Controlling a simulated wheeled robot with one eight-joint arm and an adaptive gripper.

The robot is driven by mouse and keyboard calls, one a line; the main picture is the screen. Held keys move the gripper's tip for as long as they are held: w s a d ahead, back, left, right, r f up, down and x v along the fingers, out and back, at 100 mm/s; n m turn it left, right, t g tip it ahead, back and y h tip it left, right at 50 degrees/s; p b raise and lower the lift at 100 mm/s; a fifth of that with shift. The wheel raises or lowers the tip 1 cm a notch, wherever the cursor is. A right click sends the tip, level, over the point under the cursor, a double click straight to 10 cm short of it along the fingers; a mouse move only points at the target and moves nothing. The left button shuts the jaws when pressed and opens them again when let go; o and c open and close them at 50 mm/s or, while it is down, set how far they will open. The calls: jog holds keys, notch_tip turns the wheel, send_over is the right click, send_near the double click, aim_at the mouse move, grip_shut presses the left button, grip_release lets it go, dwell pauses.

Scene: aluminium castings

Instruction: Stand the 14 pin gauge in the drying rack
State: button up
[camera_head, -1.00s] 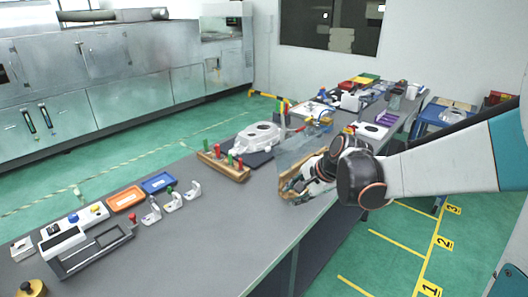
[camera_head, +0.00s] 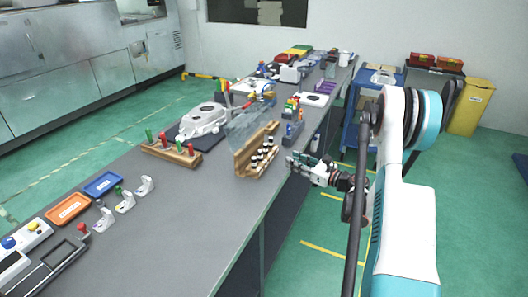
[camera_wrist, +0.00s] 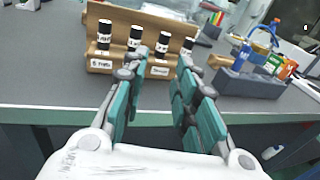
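A wooden block (camera_head: 171,152) on the bench holds several upright gauges with red and green handles. I cannot read their sizes. Beyond the bench edge, my gripper (camera_head: 291,162) points toward a wooden stepped rack (camera_head: 243,166) holding several black-topped, white-labelled cylinders (camera_head: 262,153). In the wrist view my gripper (camera_wrist: 155,70) is open and empty, its fingers in front of the rack (camera_wrist: 100,67) and cylinders (camera_wrist: 135,38), apparently apart from them. A dark open frame (camera_head: 48,262) lies at lower left; I cannot tell which holder is the drying rack.
A white casting (camera_head: 203,119) sits behind the wooden block. Small white stands (camera_head: 124,201), orange (camera_head: 68,208) and blue (camera_head: 103,184) trays are to the left. A blue-grey bin of bottles (camera_wrist: 250,82) stands right of the rack. Bare bench lies in front.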

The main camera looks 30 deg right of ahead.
jog(key=b, duration=0.2)
send_near(267, 148)
jog(key=w, duration=0.1)
jog(key=w+a, duration=0.1)
jog(key=w, duration=0.1)
jog(key=shift+w+f+m+t, duration=0.1)
jog(key=shift+f+m+t, duration=0.15)
jog(key=shift+m+t, duration=0.05)
jog(key=b+x, duration=0.2)
jog(key=x, duration=0.2)
jog(key=shift+a, duration=0.25)
jog(key=shift+w+a, duration=0.1)
jog(key=shift+w, duration=0.4)
grip_shut()
